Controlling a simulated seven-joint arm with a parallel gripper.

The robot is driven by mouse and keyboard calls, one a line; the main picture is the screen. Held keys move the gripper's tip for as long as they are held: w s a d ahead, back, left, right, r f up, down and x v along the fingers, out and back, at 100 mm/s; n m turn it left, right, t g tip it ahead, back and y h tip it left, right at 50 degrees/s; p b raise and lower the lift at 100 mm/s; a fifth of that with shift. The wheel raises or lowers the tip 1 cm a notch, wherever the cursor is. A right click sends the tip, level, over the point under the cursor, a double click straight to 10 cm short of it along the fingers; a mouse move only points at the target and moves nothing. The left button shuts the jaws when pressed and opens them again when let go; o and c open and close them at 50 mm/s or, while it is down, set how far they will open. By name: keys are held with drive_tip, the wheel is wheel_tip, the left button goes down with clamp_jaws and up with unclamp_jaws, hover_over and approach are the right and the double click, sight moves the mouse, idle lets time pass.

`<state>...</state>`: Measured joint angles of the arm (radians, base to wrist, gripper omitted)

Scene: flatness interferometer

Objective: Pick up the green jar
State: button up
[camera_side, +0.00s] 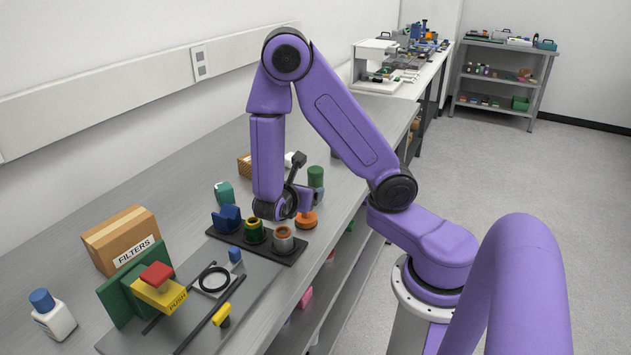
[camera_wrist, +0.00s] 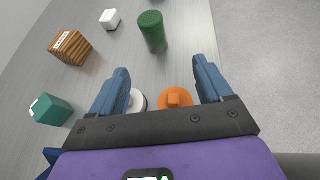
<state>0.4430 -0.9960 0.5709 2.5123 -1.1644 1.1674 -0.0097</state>
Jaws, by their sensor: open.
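The green jar is likely the dark green cylinder (camera_wrist: 152,32) standing on the bench beyond my fingertips in the wrist view. My gripper (camera_wrist: 161,66) is open, with two blue fingers spread apart and nothing held. The jar stands ahead of the gap between them, apart from both fingers. An orange knobbed piece (camera_wrist: 176,98) and a white round piece (camera_wrist: 137,101) show between the fingers, nearer the palm. In the side view the fingers are mostly hidden by my wrist.
A teal block (camera_wrist: 50,110), a brown box (camera_wrist: 71,48) and a white block (camera_wrist: 110,19) stand left of the jar. A black tray (camera_side: 291,258) holds several coloured pieces below my wrist. The bench edge runs close right of the jar.

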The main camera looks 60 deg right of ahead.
sight(315, 182)
drive_tip(key=shift+w+d+f+n, duration=0.3)
drive_tip(key=shift+w+d+n, duration=0.05)
drive_tip(key=shift+d+n, duration=0.05)
drive_tip(key=x, duration=1.1)
drive_tip(key=shift+r, duration=0.15)
drive_tip(key=shift+w+x, duration=0.15)
drive_tip(key=shift+x, duration=1.4)
drive_tip(key=shift+w+x, duration=0.2)
drive_tip(key=shift+x, duration=1.4)
drive_tip(key=shift+r, duration=0.1)
drive_tip(key=shift+c, duration=0.3)
drive_tip(key=c, duration=1)
drive_tip(key=shift+r, duration=0.15)
